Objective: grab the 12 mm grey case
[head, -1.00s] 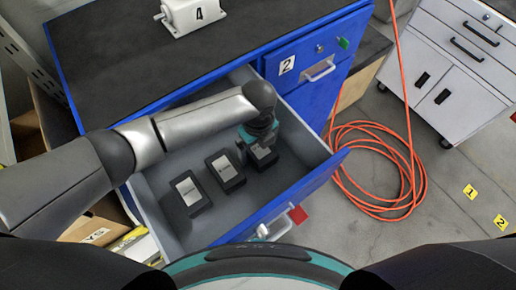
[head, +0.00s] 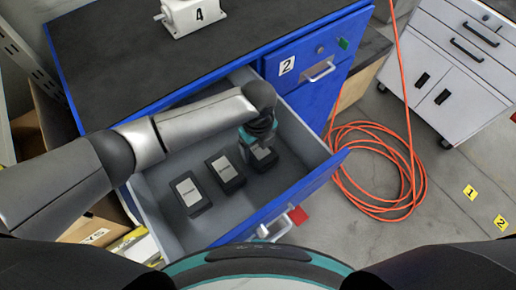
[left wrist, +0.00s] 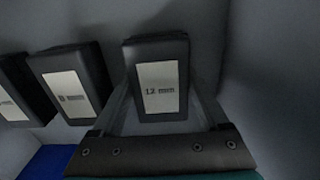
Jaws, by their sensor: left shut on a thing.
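The 12 mm grey case (left wrist: 158,91) is a dark box with a pale label reading "12 mm", in the middle of the left wrist view. In the head view the case (head: 262,158) is the rightmost of three in the open drawer, partly hidden by my gripper. My left gripper (head: 258,147) reaches down over it; in the left wrist view its fingers are on either side of the case and shut on it. I cannot tell whether the case is clear of the drawer floor. My right gripper is not in view.
Two similar cases, a middle one (head: 226,172) and a left one (head: 190,193), lie in the same drawer (head: 164,225). The drawer walls stand close around my gripper. An orange cable (head: 372,205) lies coiled on the floor to the right.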

